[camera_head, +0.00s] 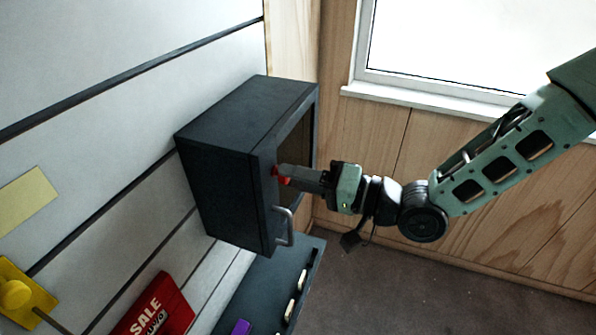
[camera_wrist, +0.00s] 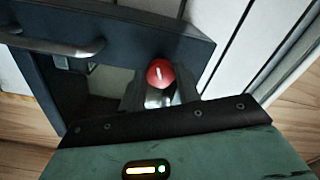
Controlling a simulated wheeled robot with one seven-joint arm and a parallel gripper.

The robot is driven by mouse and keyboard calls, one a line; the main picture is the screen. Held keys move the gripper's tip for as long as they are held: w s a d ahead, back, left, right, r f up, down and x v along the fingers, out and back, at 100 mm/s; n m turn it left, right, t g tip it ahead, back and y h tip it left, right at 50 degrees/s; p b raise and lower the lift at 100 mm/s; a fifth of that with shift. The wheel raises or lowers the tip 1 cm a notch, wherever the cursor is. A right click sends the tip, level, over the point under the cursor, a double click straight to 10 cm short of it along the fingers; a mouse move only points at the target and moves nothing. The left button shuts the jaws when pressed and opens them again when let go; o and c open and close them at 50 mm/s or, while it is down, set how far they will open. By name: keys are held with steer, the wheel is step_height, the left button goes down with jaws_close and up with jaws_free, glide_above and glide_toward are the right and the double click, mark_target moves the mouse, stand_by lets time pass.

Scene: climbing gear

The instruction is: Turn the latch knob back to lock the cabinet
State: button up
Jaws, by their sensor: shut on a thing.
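The dark grey cabinet (camera_head: 222,181) is mounted on the pale slatted wall, its front facing right toward my arm. A silver bar handle (camera_head: 286,227) is on its front; it also shows in the wrist view (camera_wrist: 62,46). The red latch knob (camera_wrist: 160,73) has a white mark on its face and sits by the cabinet's front frame. It shows as a small red bit in the head view (camera_head: 276,172). My gripper (camera_head: 284,175) is shut on the knob, with a finger on each side in the wrist view (camera_wrist: 159,90). The fingers partly hide the knob.
A dark shelf (camera_head: 262,285) with several small pale items is below the cabinet. A red SALE sign (camera_head: 152,310) and a yellow piece (camera_head: 18,292) are on the wall at lower left. A window (camera_head: 450,50) is at upper right. The floor (camera_head: 420,285) at lower right is clear.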

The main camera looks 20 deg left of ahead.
steer(key=m+p, duration=0.1)
steer(key=m, duration=0.3)
steer(key=shift+r+m, duration=0.1)
steer(key=shift+m, duration=0.6)
steer(key=o, duration=1)
steer(key=shift+c, duration=0.2)
steer(key=s+d+b, duration=0.1)
steer(key=d+b, duration=0.3)
steer(key=d, duration=1.3)
steer(key=shift+s+d, duration=0.15)
steer(key=shift+d, duration=0.05)
